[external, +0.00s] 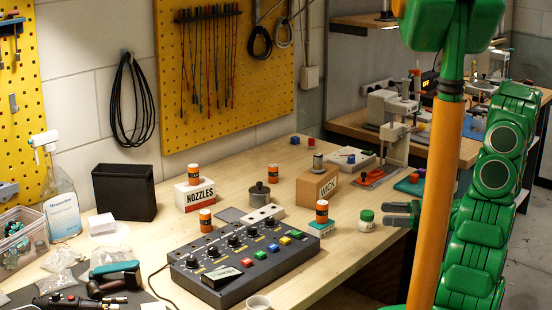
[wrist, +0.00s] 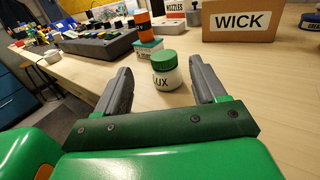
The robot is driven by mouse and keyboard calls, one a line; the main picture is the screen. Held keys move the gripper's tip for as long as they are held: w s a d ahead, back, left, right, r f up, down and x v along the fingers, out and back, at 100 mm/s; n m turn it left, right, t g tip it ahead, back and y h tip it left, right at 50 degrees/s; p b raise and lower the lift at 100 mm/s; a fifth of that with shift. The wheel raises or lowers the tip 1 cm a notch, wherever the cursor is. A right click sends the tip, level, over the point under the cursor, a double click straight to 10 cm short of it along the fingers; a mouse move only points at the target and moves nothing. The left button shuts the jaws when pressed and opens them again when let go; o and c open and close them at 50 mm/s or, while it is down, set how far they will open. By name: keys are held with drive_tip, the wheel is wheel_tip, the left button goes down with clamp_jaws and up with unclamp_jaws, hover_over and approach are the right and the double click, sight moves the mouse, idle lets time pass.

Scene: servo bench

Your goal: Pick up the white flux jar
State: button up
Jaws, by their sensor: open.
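The white flux jar (external: 366,225) with a green lid stands upright on the wooden bench, near its front edge. In the wrist view the flux jar (wrist: 165,76) appears centred in the gap between my fingers, with part of its label readable. My gripper (external: 392,213) is open and empty, low over the bench just right of the jar in the external view. In the wrist view both fingers of my gripper (wrist: 160,78) point toward the jar, one on each side. I see no contact; the exact distance is hard to tell.
An orange-and-black can (external: 322,211) stands on a small teal-and-white box (external: 321,229) close left of the jar. The WICK box (external: 316,186) stands behind it. A dark control box (external: 243,265) lies farther left. The bench around the jar's right side is clear.

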sight(373, 213)
drive_tip(key=shift+w+a+f, duration=0.1)
drive_tip(key=shift+w+a, duration=0.15)
drive_tip(key=shift+a, duration=0.65)
drive_tip(key=shift+w+a, duration=0.25)
drive_tip(key=shift+a, duration=0.6)
drive_tip(key=shift+w+a+f, duration=0.1)
drive_tip(key=shift+w+a, duration=0.15)
drive_tip(key=shift+a, duration=0.65)
drive_tip(key=c, duration=1.2)
